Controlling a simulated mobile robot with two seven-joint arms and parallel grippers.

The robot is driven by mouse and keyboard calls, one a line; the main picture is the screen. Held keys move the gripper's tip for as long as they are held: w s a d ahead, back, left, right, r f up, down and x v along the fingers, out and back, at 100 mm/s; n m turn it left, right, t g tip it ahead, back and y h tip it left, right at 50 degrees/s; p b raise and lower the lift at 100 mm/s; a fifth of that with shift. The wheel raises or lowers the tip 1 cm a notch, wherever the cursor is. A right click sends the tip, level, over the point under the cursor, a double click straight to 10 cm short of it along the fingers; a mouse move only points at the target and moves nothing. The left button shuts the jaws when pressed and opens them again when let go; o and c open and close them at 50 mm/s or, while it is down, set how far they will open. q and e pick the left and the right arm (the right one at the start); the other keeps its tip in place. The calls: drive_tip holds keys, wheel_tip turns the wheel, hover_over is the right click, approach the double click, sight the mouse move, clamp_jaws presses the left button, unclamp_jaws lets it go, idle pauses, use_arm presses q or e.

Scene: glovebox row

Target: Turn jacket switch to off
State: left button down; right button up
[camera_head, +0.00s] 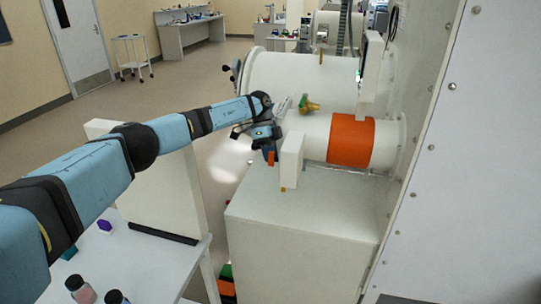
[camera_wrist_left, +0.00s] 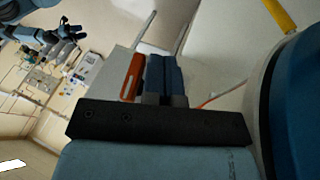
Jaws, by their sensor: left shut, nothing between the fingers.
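My left gripper (camera_head: 269,153) hangs at the end of the left arm, beside the left face of a small white box (camera_head: 292,160). Its blue-grey fingers show shut and empty in the left wrist view (camera_wrist_left: 164,76). An orange switch piece (camera_head: 271,159) shows at the fingertips in the head view. In the wrist view the orange piece (camera_wrist_left: 131,77) lies just left of the fingers, against the white box (camera_wrist_left: 115,72). I cannot tell whether they touch. The orange jacket (camera_head: 350,140) wraps the white cylinder right of the box. My right gripper cannot be made out clearly.
A brass-coloured valve (camera_head: 309,105) sits above the cylinder. A large white chamber (camera_head: 300,82) lies behind. A white cabinet (camera_head: 300,225) stands below. A white table (camera_head: 130,265) with small jars is at lower left. Blue-and-black arm parts (camera_wrist_left: 50,40) show in the wrist view.

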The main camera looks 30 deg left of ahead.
idle(0.3)
drive_tip(key=shift+r+p, duration=0.85)
drive_tip(key=shift+r, duration=0.15)
